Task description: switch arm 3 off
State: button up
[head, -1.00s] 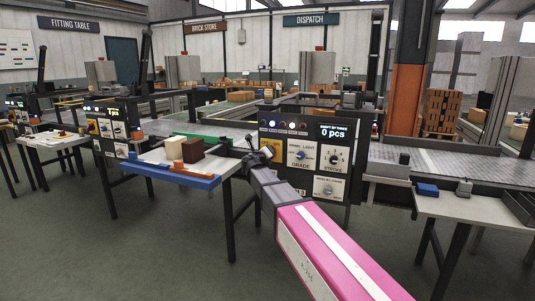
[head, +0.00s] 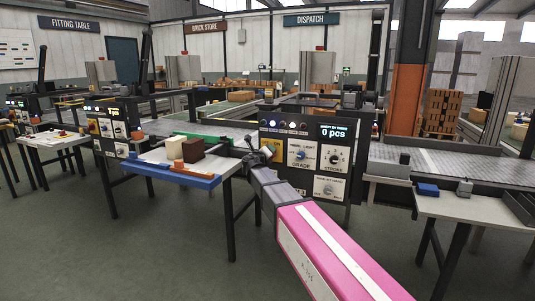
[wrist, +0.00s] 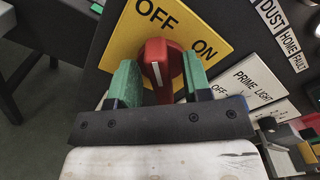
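The red rotary switch (wrist: 155,68) sits on a yellow plate (wrist: 122,48) marked OFF and ON, in the wrist view. The white line on its handle points up toward the word OFF. My gripper (wrist: 160,82) has its two green fingers on either side of the switch. A gap shows between the handle and the right finger; the left finger is close beside the handle, and contact there cannot be told. In the head view my gripper (head: 266,153) is at the left part of the dark control panel (head: 310,192) and hides much of the yellow plate.
A conveyor (head: 470,168) runs right.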

jog(key=shift+s, duration=0.1)
jog(key=v, duration=1)
jog(key=shift+s, duration=0.3)
jog(key=s+d+f+m+g, duration=0.4)
jog(key=d+f+m+g, duration=0.1)
jog(key=d+f+m, duration=0.5)
jog(key=s+d+f+m+g, duration=0.4)
jog(key=d+f+m+g, duration=0.1)
jog(key=d+f+m, duration=0.5)
jog(key=s+d+f+m+g+y, duration=0.3)
jog(key=s+f+m, duration=0.4)
jog(key=m, duration=0.3)
jog(key=s+d+f+m+g+y, duration=0.3)
jog(key=s+d+f+m+g, duration=0.1)
jog(key=s+f+m, duration=0.3)
jog(key=s+m, duration=0.2)
jog(key=m, duration=0.2)
jog(key=shift+s+d+f, duration=0.2)
jog(key=shift+f, duration=0.05)
jog(key=shift+c, duration=0.4)
